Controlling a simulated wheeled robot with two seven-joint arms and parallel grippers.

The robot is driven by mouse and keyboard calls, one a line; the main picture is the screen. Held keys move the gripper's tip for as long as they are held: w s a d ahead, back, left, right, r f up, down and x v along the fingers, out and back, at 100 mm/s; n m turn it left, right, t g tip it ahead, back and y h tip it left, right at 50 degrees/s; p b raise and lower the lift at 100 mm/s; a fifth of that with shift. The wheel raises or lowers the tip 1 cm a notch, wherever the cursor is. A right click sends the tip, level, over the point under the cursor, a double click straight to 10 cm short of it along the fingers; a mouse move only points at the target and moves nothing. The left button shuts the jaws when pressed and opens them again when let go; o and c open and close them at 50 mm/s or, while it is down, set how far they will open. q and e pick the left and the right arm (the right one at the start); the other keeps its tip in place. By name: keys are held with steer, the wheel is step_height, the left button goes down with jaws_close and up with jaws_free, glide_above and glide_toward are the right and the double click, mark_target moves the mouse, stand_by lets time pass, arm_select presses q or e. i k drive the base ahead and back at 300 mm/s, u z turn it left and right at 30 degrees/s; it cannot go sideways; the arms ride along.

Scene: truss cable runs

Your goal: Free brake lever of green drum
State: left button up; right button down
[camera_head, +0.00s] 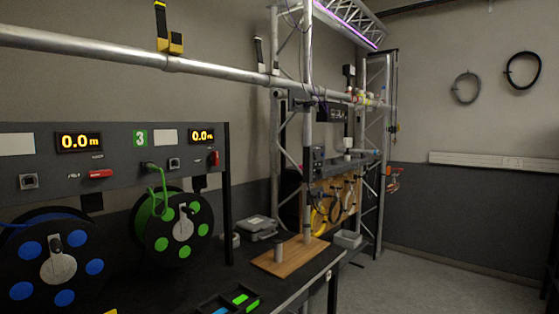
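The green drum (163,239) is a dark reel with green round spots and a grey hub, standing on the bench at left centre. A green cable (160,188) runs from it up to the panel above. On that panel, under the right display (202,136), a small red lever (214,158) stands roughly upright at the panel's right end. It appears to be the brake lever of the green drum. Another red lever (100,174) lies roughly level above the blue drum (62,266). Neither of my grippers is in view.
A wooden board (297,256) with a grey post and a grey case (256,228) sit on the bench. A dark tray (228,303) is at the front edge. A metal truss tube (110,50) crosses above the panel. Open floor (430,285) lies at right.

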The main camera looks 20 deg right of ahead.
mark_target(215, 158)
steer(key=z, duration=0.35)
steer(key=k, duration=0.65)
steer(key=z, duration=0.55)
steer(key=i, duration=0.5)
steer(key=z, duration=0.65)
steer(key=i, duration=0.8)
steer(key=u, duration=0.35)
